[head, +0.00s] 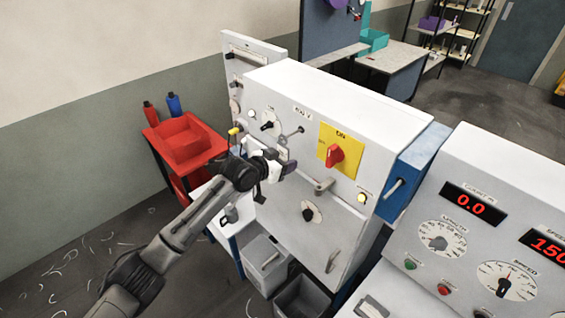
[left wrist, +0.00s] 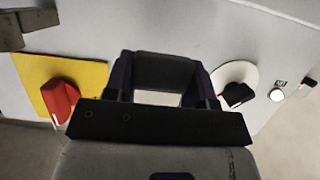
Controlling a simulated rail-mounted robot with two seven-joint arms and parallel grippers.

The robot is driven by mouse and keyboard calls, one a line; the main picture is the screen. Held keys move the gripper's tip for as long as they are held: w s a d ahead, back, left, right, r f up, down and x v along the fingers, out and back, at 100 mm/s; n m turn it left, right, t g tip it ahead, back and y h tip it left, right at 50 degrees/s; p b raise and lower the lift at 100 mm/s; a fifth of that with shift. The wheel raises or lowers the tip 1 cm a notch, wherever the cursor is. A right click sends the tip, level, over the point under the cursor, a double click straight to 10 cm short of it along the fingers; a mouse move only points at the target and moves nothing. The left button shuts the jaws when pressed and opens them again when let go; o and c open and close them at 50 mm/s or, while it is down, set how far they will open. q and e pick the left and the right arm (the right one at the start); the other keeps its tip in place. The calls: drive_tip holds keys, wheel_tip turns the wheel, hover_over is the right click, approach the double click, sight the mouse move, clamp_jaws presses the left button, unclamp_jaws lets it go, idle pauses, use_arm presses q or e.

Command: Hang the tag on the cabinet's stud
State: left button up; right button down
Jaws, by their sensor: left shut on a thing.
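My left gripper (head: 288,168) is in front of the white cabinet's (head: 310,90) front panel, left of the red knob on its yellow plate. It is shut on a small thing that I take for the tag. In the left wrist view a grey piece (left wrist: 165,72) shows between the dark purple fingers, with a white patch below it; its full shape is hidden. A short metal rod with a round end (head: 300,130), perhaps the stud, sticks out of the panel just above the gripper. The gripper looks apart from the rod. My right gripper is not in view.
The panel also carries a red knob (head: 335,155), a black knob (head: 308,211), a lever handle (head: 323,186) and a lit button (head: 362,198). A red bin (head: 180,140) stands left. Grey bins (head: 265,262) sit below. A console (head: 480,230) stands at the right.

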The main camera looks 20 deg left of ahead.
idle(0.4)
use_arm(q)
drive_tip(key=shift+w+d, duration=0.1)
drive_tip(key=shift+w, duration=0.1)
drive_tip(key=shift+f, duration=0.3)
idle(0.4)
drive_tip(key=o, duration=0.9)
drive_tip(key=shift+o, duration=0.9)
